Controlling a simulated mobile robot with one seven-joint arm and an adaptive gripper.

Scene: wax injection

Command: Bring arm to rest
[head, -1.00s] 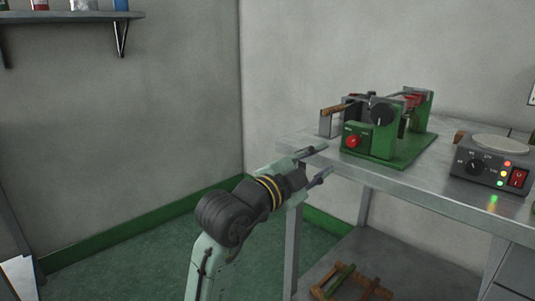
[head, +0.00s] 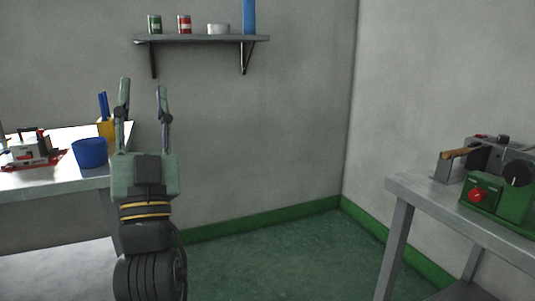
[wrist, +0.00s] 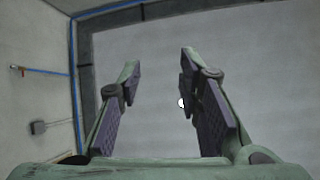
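My gripper (head: 143,95) stands upright in the head view, left of the middle, with its two fingers pointing up. The fingers are apart and nothing is between them. The wrist view also shows my gripper (wrist: 157,85) open and empty, against a plain grey surface. In the head view my gripper overlaps the right end of the left table and appears in front of the back wall, below and left of the shelf.
The left table (head: 60,182) holds a blue bowl (head: 90,153), a yellow holder (head: 106,130) and a red-and-white device (head: 30,150). A wall shelf (head: 205,39) carries cans. A right table (head: 440,197) holds a green machine (head: 497,205). Green floor (head: 270,255) between the tables is clear.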

